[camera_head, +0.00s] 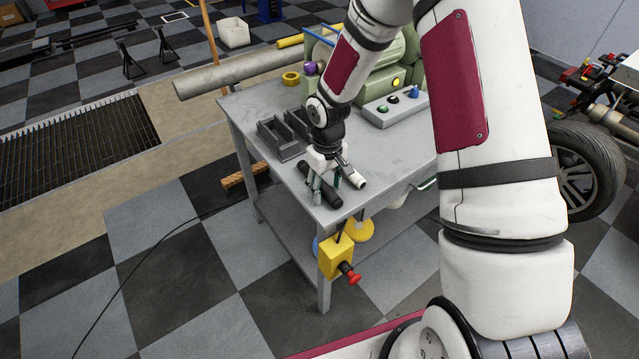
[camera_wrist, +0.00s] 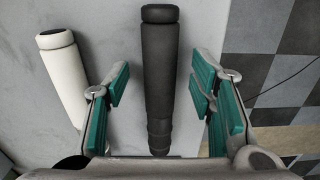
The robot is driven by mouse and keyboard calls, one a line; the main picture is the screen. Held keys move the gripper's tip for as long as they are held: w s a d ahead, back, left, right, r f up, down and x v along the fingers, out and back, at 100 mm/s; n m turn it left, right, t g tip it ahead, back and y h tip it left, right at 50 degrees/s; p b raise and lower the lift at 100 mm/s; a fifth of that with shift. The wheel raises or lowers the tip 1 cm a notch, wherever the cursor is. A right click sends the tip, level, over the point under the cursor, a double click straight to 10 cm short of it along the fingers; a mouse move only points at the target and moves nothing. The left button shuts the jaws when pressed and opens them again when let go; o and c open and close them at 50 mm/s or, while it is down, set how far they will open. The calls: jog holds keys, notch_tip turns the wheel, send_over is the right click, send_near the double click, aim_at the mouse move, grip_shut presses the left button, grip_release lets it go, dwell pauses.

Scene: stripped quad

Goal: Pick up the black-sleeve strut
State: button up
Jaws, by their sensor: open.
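The black-sleeve strut (camera_head: 331,198) lies on the grey workbench near its front corner. In the wrist view the black-sleeve strut (camera_wrist: 160,75) runs upright through the middle of the picture. My gripper (camera_head: 326,184) is directly over it, pointing down. In the wrist view the teal pads of my gripper (camera_wrist: 158,90) are open, one on each side of the strut, with a visible gap to each. A white-sleeve strut (camera_wrist: 66,80) with a black end cap lies to the left, just outside the left finger; in the head view the white-sleeve strut (camera_head: 356,181) is right of my gripper.
A dark grey divided tray (camera_head: 281,143) stands behind my gripper on the bench. A grey control box (camera_head: 393,108) with buttons and a green machine (camera_head: 380,72) are farther back. A yellow box with a red button (camera_head: 337,262) hangs at the bench front. Bare benchtop (camera_head: 390,150) lies to the right.

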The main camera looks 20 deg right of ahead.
grip_shut()
dwell(0.3)
